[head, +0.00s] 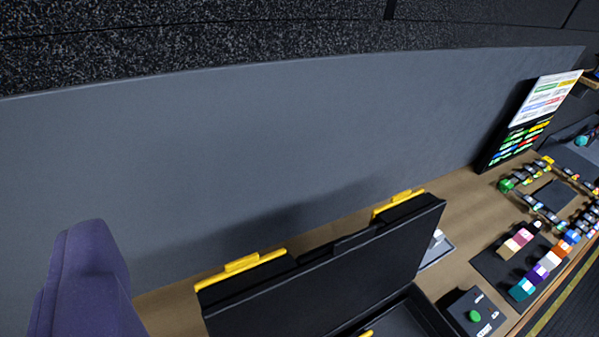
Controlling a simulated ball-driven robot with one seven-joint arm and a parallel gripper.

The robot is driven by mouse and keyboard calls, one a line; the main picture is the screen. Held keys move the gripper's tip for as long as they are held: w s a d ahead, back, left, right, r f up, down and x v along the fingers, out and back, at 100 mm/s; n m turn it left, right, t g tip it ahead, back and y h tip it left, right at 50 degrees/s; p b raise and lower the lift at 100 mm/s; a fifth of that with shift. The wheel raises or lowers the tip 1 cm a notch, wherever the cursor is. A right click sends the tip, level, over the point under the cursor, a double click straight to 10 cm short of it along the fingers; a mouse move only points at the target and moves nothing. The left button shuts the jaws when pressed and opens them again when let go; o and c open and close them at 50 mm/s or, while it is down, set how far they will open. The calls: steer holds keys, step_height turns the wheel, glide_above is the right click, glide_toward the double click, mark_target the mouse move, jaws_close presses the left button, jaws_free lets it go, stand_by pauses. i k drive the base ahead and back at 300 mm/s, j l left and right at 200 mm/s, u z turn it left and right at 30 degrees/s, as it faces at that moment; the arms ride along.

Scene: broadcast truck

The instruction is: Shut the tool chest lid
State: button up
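The black tool chest stands on the wooden bench, cut off by the bottom edge of the head view. Its lid (335,280) is open, raised and leaning steeply. Yellow-trimmed pieces (241,268) and (398,203) show along the lid's far side. Part of the dark open interior (400,318) shows below the lid at right, with a small yellow piece at the bottom edge. The rest of the chest is out of view or hidden by the lid. No gripper fingers can be made out.
A purple rounded shape, which I cannot identify, fills the lower left corner. A grey wall panel (250,130) stands close behind the chest. Right of it are a black box with a green button (476,314), a mat with coloured blocks (495,262) and a label board (517,140).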

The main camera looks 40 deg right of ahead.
mark_target(326, 286)
steer(key=k+l+z, duration=0.25)
steer(key=k, duration=0.25)
steer(key=k+l+z, duration=0.3)
steer(key=l+u, duration=0.25)
steer(key=l, duration=0.3)
steer(key=k+l+u, duration=0.25)
steer(key=l, duration=0.25)
steer(key=i+j, duration=0.3)
steer(key=j, duration=0.15)
steer(key=i+j, duration=0.35)
steer(key=i+j+z, duration=0.1)
steer(key=i+j, duration=0.2)
steer(key=j, duration=0.3)
steer(key=i+j, duration=0.2)
steer(key=i, duration=0.15)
steer(key=i+j, duration=0.2)
steer(key=i, duration=0.2)
